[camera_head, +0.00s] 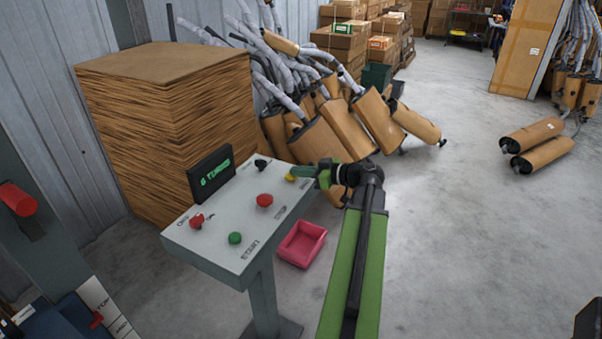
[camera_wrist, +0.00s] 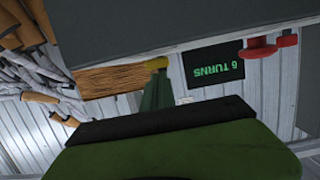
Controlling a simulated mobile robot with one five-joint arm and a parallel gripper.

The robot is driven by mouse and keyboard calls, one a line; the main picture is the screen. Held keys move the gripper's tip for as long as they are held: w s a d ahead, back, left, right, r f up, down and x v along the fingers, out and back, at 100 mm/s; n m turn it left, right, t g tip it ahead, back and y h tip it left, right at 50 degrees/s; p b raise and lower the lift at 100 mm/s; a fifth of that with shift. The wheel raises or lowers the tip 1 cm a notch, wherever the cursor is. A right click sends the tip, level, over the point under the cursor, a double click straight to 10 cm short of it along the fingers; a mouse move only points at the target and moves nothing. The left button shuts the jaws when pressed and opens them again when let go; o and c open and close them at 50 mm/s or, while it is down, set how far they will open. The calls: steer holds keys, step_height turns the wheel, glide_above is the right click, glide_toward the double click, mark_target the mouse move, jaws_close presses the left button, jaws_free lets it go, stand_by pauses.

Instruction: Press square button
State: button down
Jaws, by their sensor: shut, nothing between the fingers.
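A grey control panel (camera_head: 235,250) stands on a post at the centre left. On its top are a red button (camera_head: 264,200), a green button (camera_head: 235,238), a red switch (camera_head: 197,220), a black knob (camera_head: 260,164) and a small yellow button (camera_head: 290,178) at the right edge. I cannot tell which button is square. My gripper (camera_head: 298,172) is shut and empty, with its tip right by the yellow button. In the wrist view the green fingers (camera_wrist: 156,88) reach up to the yellow button (camera_wrist: 156,63); I cannot tell if they touch it.
A black display (camera_head: 211,172) on the panel reads "6 TURNS" in green. A pink bin (camera_head: 301,244) sits on the floor beside the post.

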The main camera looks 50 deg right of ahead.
steer(key=shift+f, duration=0.1)
step_height(320, 180, down, 2)
steer(key=shift+s+f+b, duration=0.1)
steer(key=shift+b, duration=1)
steer(key=shift+s+a, duration=0.1)
step_height(320, 180, up, 6)
steer(key=p, duration=0.6)
steer(key=f+v, duration=0.1)
steer(key=v, duration=0.8)
steer(key=shift+s+d+p, duration=0.2)
steer(key=shift+s+p, duration=0.25)
